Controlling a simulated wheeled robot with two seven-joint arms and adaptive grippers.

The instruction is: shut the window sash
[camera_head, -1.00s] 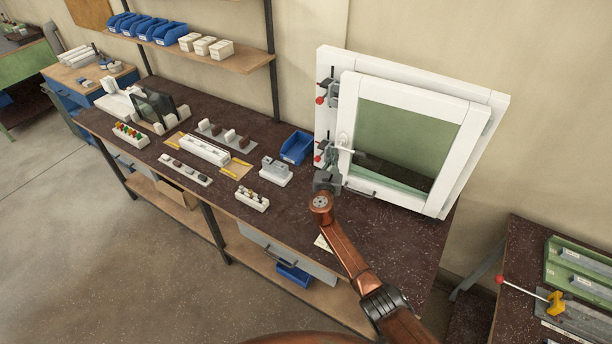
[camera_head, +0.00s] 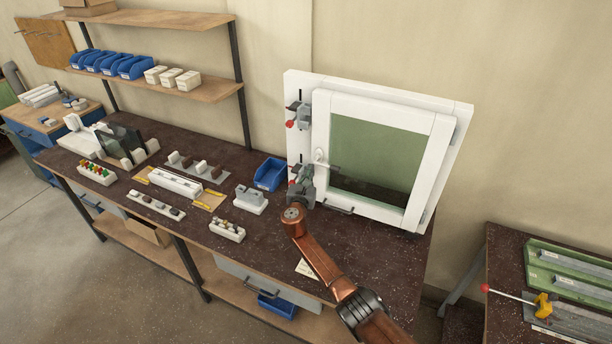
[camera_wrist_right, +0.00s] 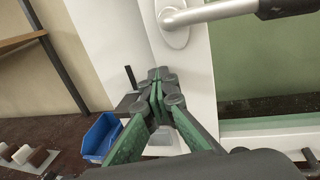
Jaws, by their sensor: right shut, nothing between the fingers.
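The white window sash (camera_head: 427,165) with its greenish pane sits in a white outer frame (camera_head: 292,88) standing on the bench. Hinges show at the right side. The sash lies close to the frame; I cannot tell if it is fully flush. Its handle (camera_head: 320,158) is on the left stile and also shows in the right wrist view (camera_wrist_right: 175,22). My right gripper (camera_head: 305,172) is shut and empty. In the right wrist view its fingertips (camera_wrist_right: 159,75) are at the left stile, below the handle; contact is unclear. My left gripper is not in view.
A toggle clamp (camera_head: 303,115) with a red knob is on the frame's left side; another (camera_head: 294,173) is lower, beside my gripper. A blue bin (camera_head: 269,174) and small fixtures stand left on the bench (camera_head: 390,262). The bench front right is mostly clear.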

